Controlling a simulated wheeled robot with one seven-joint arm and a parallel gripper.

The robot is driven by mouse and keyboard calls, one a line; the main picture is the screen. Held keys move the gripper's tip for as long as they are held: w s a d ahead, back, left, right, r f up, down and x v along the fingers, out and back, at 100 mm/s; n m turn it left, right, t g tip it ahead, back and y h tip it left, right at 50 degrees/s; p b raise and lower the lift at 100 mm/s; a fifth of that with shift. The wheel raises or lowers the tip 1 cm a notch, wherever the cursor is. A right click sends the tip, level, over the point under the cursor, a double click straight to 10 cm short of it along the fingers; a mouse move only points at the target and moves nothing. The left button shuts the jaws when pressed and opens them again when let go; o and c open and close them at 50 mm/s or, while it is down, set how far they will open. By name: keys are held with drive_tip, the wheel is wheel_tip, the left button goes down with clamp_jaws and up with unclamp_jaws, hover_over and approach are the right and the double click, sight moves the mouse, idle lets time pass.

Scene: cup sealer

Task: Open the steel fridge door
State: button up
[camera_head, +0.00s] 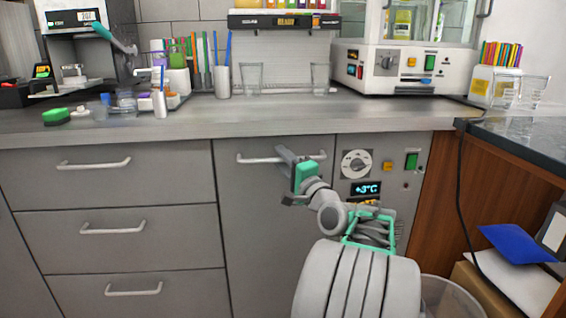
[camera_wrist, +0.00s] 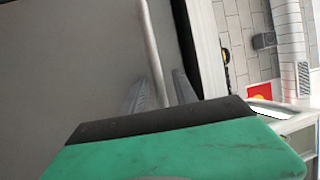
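The steel fridge door (camera_head: 262,225) is a grey panel below the counter, flush with the front and closed. Its bar handle (camera_head: 252,159) runs across near the top; it also shows in the wrist view as a pale bar (camera_wrist: 151,38). My gripper (camera_head: 287,156) is at the middle of the handle. In the wrist view my gripper's fingers (camera_wrist: 163,82) are apart, one on each side of the bar. A gap shows between the bar and the right finger. My gripper hides part of the handle in the head view.
A control panel with a dial (camera_head: 356,163) and a temperature display (camera_head: 365,188) is right of the door. Drawers (camera_head: 110,190) are on the left. The counter (camera_head: 180,124) above holds cups and machines. A bin (camera_head: 450,298) and a wooden side panel (camera_head: 470,200) are at right.

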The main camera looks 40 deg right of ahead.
clamp_jaws()
idle(1.4)
